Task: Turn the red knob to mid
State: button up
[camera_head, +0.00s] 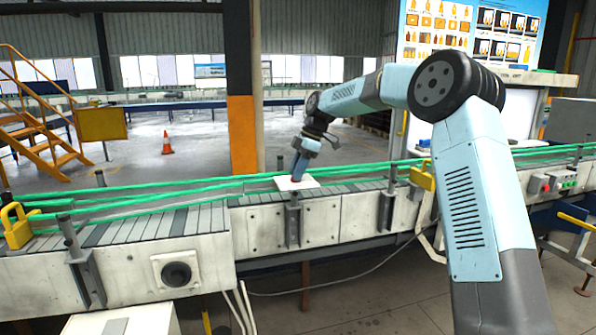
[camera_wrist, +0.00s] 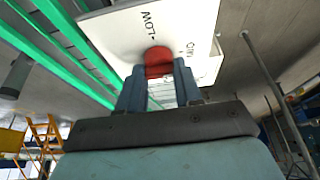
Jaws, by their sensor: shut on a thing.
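The red knob (camera_wrist: 158,57) sits on a white panel (camera_wrist: 118,37) in the wrist view. My gripper (camera_wrist: 159,70) is shut on the knob, with one blue finger on each side of it. The panel shows the word LOW, upside down, above the knob, and a partly visible label that looks like MID to its right. Which mark the knob points at I cannot tell. In the head view my gripper (camera_head: 298,168) points down at the white panel (camera_head: 312,183) on the conveyor edge.
Green rails (camera_head: 130,198) run along the grey conveyor (camera_head: 175,228) close to my gripper. Yellow clamps stand at its left (camera_head: 17,226) and right (camera_head: 421,175). An orange and black column (camera_head: 242,135) stands behind. A control box with buttons (camera_head: 553,184) is at the right.

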jog(key=shift+w+d, duration=0.2)
jog(key=o, duration=1)
jog(key=shift+a, duration=0.1)
jog(key=shift+o, duration=0.2)
jog(key=v, duration=1.3)
jog(key=shift+r, duration=0.3)
